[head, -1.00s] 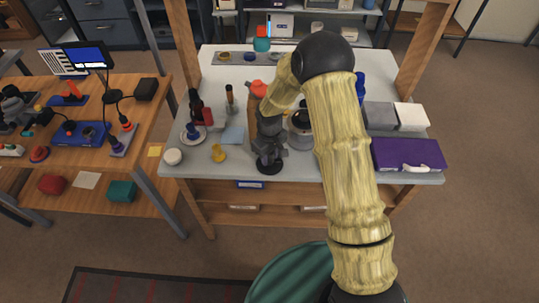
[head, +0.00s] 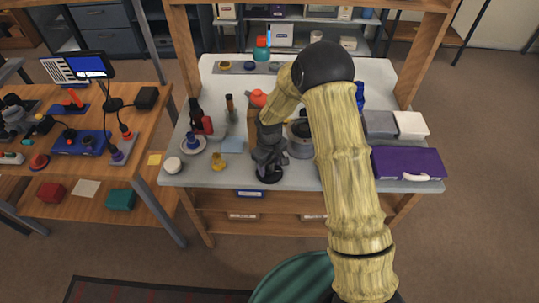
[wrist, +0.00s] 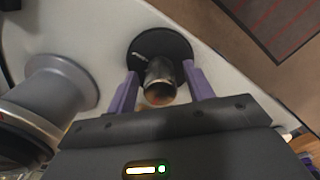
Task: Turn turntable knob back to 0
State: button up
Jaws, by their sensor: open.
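In the wrist view, a metallic cylindrical knob (wrist: 160,82) stands on a round black disc (wrist: 180,44) with small white marks on it. I take this to be the turntable knob; I cannot read its setting. My gripper (wrist: 160,86) is open, with one purple finger on each side of the knob. I cannot tell whether the fingers touch it. In the head view, my gripper (head: 269,162) points down over the black disc (head: 270,178) near the front edge of the workbench. The knob is hidden there behind the gripper.
A grey flanged piece (wrist: 62,85) stands close by in the wrist view. On the workbench (head: 330,181) are a yellow piece (head: 218,162), a white cup (head: 173,165), a dark bottle (head: 196,115) and a purple case (head: 408,163). My arm hides part of the bench.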

notch_tip(320, 180, up, 17)
jog(key=shift+r+b, duration=0.15)
jog(key=shift+b, duration=0.25)
dwell(0.5)
jog(key=s+d+r+m+t+p, duration=0.1)
jog(key=s+d+r+m+p, duration=0.1)
jog(key=s+d, duration=0.5)
jog(key=s+d+r+m+t+p, duration=0.1)
jog(key=s+d+r+m, duration=0.2)
jog(key=s+d+m, duration=0.3)
jog(key=s+d, duration=0.2)
jog(key=s, duration=0.3)
jog(key=shift+s+d+r+m+t+p, duration=0.2)
jog(key=shift+s+r+m+t+p, duration=0.1)
jog(key=shift+r+p, duration=0.1)
